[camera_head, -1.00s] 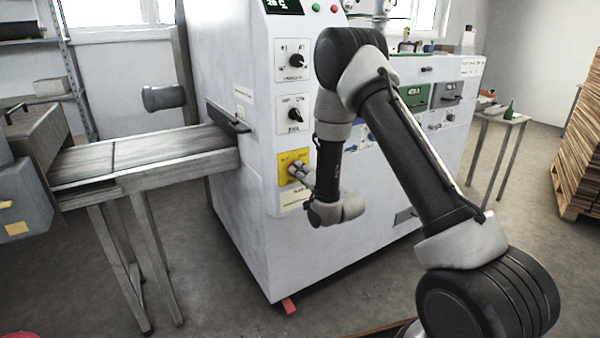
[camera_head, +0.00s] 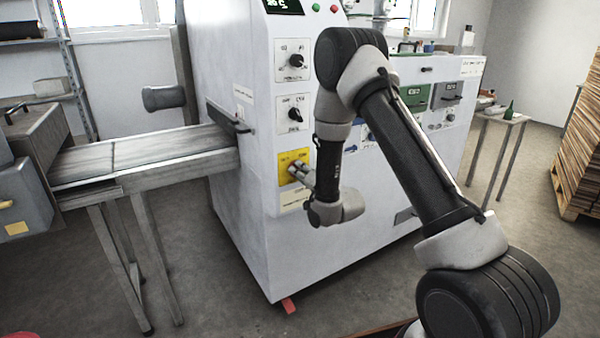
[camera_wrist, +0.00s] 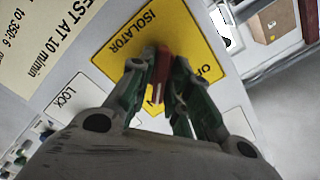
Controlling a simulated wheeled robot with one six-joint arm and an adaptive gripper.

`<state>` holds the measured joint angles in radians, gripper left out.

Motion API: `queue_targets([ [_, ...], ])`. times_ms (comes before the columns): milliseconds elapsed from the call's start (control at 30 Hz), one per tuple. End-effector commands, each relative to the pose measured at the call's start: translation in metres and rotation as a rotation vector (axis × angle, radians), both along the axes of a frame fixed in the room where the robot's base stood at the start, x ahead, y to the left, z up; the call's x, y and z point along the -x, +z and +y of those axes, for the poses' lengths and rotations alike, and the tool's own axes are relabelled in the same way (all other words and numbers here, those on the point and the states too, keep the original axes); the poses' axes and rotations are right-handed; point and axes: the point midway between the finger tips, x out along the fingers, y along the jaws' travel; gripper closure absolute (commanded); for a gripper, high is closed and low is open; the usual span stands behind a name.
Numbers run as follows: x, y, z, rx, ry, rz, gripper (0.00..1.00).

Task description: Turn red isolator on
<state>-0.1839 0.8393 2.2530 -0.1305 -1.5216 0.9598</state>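The red isolator handle (camera_wrist: 161,70) stands out from a yellow plate (camera_wrist: 122,50) marked ISOLATOR in the wrist view. The handle lies upright in that view, slanted against the tilted lettering. My gripper (camera_wrist: 163,62) has one fingertip on each side of the handle, and both appear pressed on it. Part of an "OF" marking shows right of the fingers; the rest is hidden. In the head view, my gripper (camera_head: 294,168) reaches the yellow plate (camera_head: 285,158) low on the white machine, and the handle is hidden behind the fingers.
Two black rotary knobs (camera_head: 296,61) (camera_head: 295,115) sit on white plates above the isolator. A conveyor (camera_head: 150,152) joins the machine at the left. A side table (camera_head: 498,116) and stacked wood (camera_head: 580,150) stand at the right. Floor in front is clear.

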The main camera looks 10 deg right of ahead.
Motion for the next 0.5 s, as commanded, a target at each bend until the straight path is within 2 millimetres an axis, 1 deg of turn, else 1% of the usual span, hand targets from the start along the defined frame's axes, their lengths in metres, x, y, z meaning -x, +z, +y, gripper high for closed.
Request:
queue_targets([
  [33, -0.001, 0.001, -0.001, -0.001, -0.002, -0.001, 0.72],
  [67, -0.001, 0.001, -0.001, -0.001, -0.002, -0.001, 0.67],
  [367, 0.0, 0.0, -0.001, 0.0, -0.001, -0.001, 0.67],
  [467, 0.007, 0.0, -0.003, 0.0, -0.001, 0.0, 0.67],
  [500, 0.013, 0.0, -0.005, 0.0, -0.001, 0.0, 0.67],
])
